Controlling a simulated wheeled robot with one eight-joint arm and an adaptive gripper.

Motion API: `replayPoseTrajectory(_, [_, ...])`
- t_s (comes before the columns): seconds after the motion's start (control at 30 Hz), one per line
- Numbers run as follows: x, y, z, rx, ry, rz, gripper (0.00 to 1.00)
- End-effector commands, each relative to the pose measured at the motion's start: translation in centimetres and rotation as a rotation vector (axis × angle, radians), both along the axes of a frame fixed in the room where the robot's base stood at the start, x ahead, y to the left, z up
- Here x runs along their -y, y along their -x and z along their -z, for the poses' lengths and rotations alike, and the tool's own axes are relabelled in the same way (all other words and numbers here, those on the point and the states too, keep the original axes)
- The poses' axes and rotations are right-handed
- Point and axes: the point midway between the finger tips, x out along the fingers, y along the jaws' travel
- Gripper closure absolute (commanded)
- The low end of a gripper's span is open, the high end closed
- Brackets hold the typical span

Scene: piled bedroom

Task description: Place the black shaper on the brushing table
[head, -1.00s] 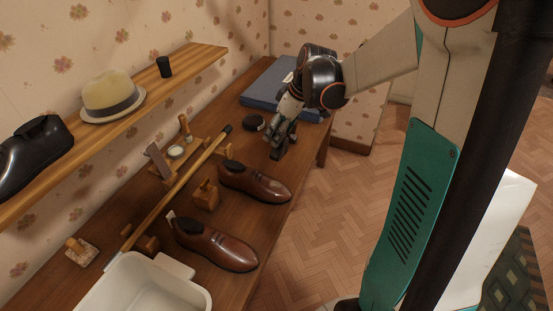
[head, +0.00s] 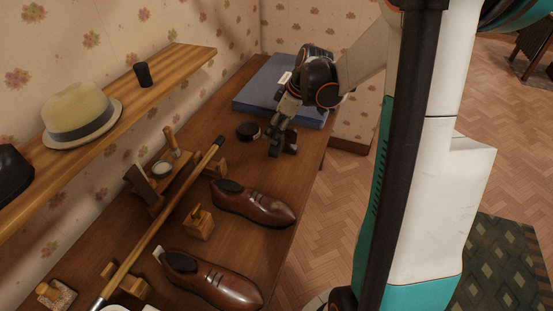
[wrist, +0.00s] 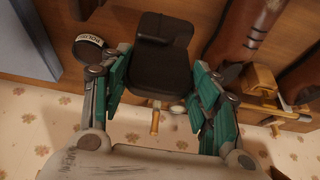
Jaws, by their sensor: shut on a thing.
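My gripper (head: 281,144) is low over the brown wooden table (head: 234,156), at its right side. Its jaws are shut on a dark, nearly black block with a raised end, which looks like the black shaper (head: 291,141). In the wrist view the black shaper (wrist: 152,67) sits between the two teal-padded fingers of my gripper (wrist: 162,78). It is at or just above the wood; I cannot tell whether it touches.
A round black tin (head: 248,130) lies left of my gripper, and a blue case (head: 262,85) lies behind. Brown shoes (head: 255,203), a wooden block (head: 199,223) and a long pole (head: 160,218) occupy the front. A shelf (head: 180,65) bears a hat (head: 82,115).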

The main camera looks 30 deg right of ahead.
Motion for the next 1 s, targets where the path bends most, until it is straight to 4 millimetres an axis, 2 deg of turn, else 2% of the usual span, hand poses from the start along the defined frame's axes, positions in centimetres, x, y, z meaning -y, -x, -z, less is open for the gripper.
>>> replayPoseTrajectory(0.03, [0.0, 0.0, 1.7, 0.0, 0.0, 0.0, 0.78])
replayPoseTrajectory(0.1, [0.0, 0.0, 3.3, 0.0, 0.0, 0.0, 0.78])
replayPoseTrajectory(0.3, [0.0, 0.0, 6.5, 0.0, 0.0, 0.0, 0.78])
replayPoseTrajectory(0.53, [0.0, 0.0, 7.8, 0.0, 0.0, 0.0, 0.78])
replayPoseTrajectory(0.8, [0.0, 0.0, 11.4, 0.0, 0.0, 0.0, 0.78])
replayPoseTrajectory(1.0, [0.0, 0.0, 11.3, 0.0, 0.0, 0.0, 0.78])
